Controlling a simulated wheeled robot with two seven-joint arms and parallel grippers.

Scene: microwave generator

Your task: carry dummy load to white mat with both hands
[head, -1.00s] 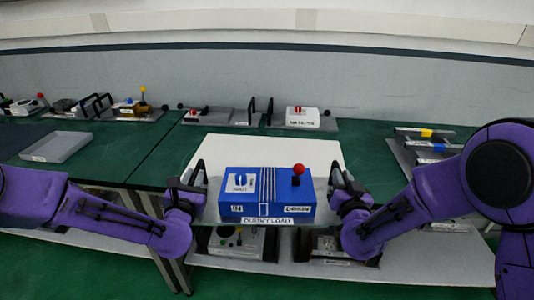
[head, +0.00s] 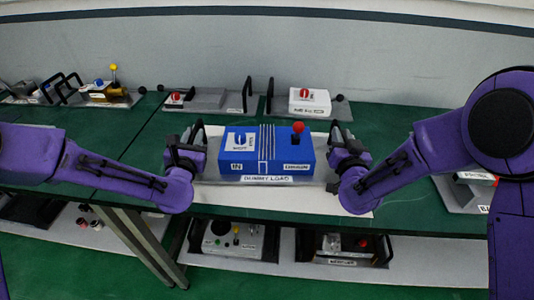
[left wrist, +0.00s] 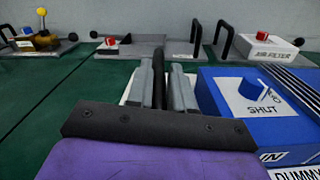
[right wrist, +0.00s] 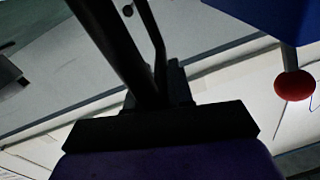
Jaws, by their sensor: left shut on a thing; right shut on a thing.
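The dummy load is a blue box (head: 265,150) with a red knob on a grey plate, labelled DUMMY LOAD at the front. The white mat (head: 290,200) shows below and around the plate on the green table; I cannot tell whether the plate touches it. My left gripper (head: 188,152) is shut on the load's left black handle (left wrist: 159,78). My right gripper (head: 345,155) is shut on its right handle, dark in the right wrist view (right wrist: 150,45). The load looks level. It hides most of the mat.
Behind on the table stand a white box labelled AIR FILTER (head: 309,101) and a grey plate with a red knob (head: 205,99). Other devices sit at the far left and at the right (head: 470,192). A lower shelf (head: 290,270) holds more units.

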